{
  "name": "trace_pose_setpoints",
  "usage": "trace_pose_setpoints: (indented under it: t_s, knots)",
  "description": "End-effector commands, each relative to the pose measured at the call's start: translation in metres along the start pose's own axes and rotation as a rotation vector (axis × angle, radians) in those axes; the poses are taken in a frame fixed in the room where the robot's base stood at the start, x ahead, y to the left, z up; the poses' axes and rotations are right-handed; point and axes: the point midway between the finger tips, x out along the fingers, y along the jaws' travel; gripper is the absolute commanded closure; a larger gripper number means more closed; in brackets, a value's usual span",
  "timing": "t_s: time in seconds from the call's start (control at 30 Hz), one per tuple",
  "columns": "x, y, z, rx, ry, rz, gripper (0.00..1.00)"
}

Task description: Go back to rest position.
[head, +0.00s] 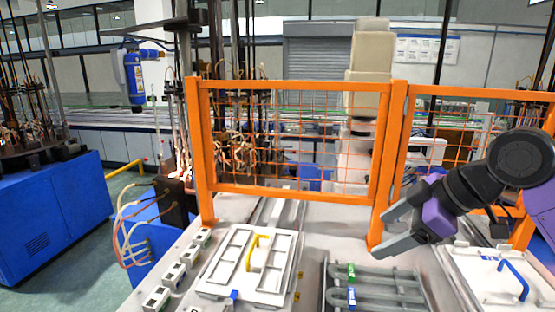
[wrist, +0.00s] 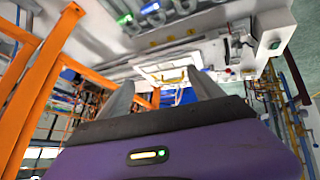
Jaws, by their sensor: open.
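My gripper (head: 388,229) is at the right in the head view, raised above the bench in front of the orange fence. Its two grey fingers point left and are spread apart with nothing between them. In the wrist view the purple gripper body (wrist: 165,150) fills the bottom, and the fingers are partly seen above it. The scene behind the fingers is tilted in that view.
An orange mesh fence (head: 295,193) runs behind the bench. A white tray with a yellow handle (head: 251,252), grey tubes (head: 385,297) and a white lid with a blue handle (head: 514,279) lie on the bench. Small white boxes (head: 157,298) line its left edge. A blue cabinet (head: 45,225) stands left.

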Motion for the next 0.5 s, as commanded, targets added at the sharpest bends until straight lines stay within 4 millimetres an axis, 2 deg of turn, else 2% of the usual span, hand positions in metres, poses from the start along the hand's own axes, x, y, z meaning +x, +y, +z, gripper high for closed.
trace_pose_setpoints:
  t_s: [0.3,0.4,0.5]
  knots:
    - [0.013,0.03,-0.051,0.176,0.383,0.255,0.24]
    - [0.016,0.033,-0.06,0.256,0.531,0.333,0.24]
    - [0.017,0.032,-0.061,0.347,0.673,0.409,0.24]
